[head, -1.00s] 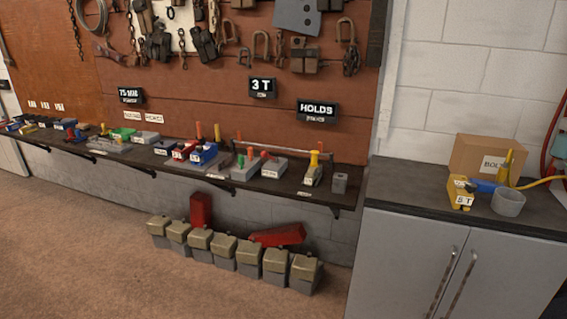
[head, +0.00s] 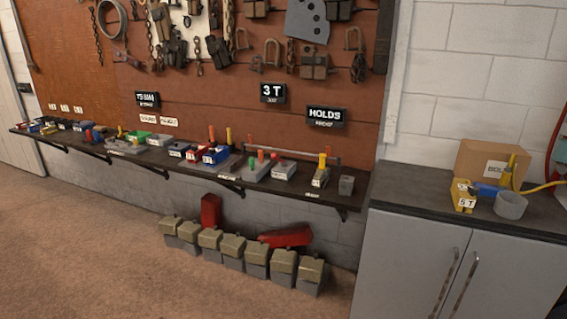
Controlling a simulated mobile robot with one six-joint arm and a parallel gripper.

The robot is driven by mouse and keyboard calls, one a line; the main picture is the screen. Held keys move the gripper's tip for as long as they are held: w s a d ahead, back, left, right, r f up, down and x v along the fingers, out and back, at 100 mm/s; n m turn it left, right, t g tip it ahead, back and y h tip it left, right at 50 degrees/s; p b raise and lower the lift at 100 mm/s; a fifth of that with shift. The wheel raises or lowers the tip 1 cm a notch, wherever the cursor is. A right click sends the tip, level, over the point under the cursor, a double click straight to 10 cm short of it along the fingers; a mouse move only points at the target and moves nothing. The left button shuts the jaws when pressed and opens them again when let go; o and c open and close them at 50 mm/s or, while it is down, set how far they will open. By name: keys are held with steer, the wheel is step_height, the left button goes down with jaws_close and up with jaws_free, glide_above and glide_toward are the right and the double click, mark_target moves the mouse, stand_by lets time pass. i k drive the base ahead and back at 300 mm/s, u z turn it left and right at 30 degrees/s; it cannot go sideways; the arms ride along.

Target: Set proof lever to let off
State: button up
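Several small devices with coloured levers stand on the long dark wall shelf (head: 300,192). They include a grey block with green and orange levers (head: 256,168), a blue and red unit (head: 214,156) with orange and yellow uprights behind it, and a grey unit with a yellow lever (head: 321,172) near the shelf's right end. The labels are too small to read, so I cannot tell which is the proof lever or how it is set. My gripper is not in view.
A grey cabinet (head: 420,235) at right holds a cardboard box (head: 485,160), a yellow "5 T" block (head: 464,197) and a grey cup (head: 510,206). Grey blocks with tan tops (head: 232,245) and red pieces (head: 287,237) sit under the shelf. Brown floor at left is clear.

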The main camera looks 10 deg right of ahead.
mark_target(274, 156)
steer(key=u, duration=0.1)
steer(key=i, duration=0.95)
steer(key=z, duration=0.8)
steer(key=k, duration=0.15)
steer(key=u, duration=2.9)
